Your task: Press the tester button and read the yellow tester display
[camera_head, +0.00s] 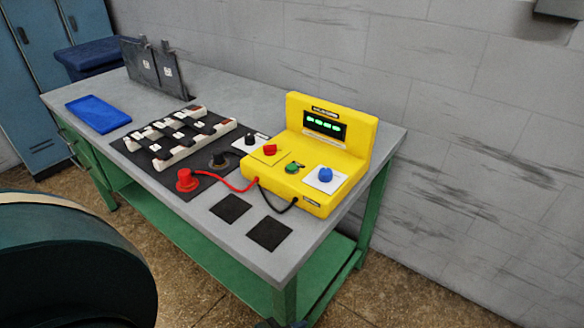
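The yellow tester (292,155) stands on the right part of the grey workbench, its raised back panel facing me. Its display (325,125) is dark with a lit row of green characters, too small to read surely. On its lower deck are a green button (292,168), a blue knob or button (325,174) on a white plate, and a red knob (270,150). A red lead (235,187) runs from the tester to a red probe (186,180) on the bench. A black lead (272,200) loops at the tester's front. Neither gripper is in view.
The grey workbench (190,88) has green legs and backs onto a block wall. A black mat carries white-and-dark strips (180,137). A blue tray (98,113) and dark upright panels (155,68) are farther left. Two black squares (269,233) lie near the front edge.

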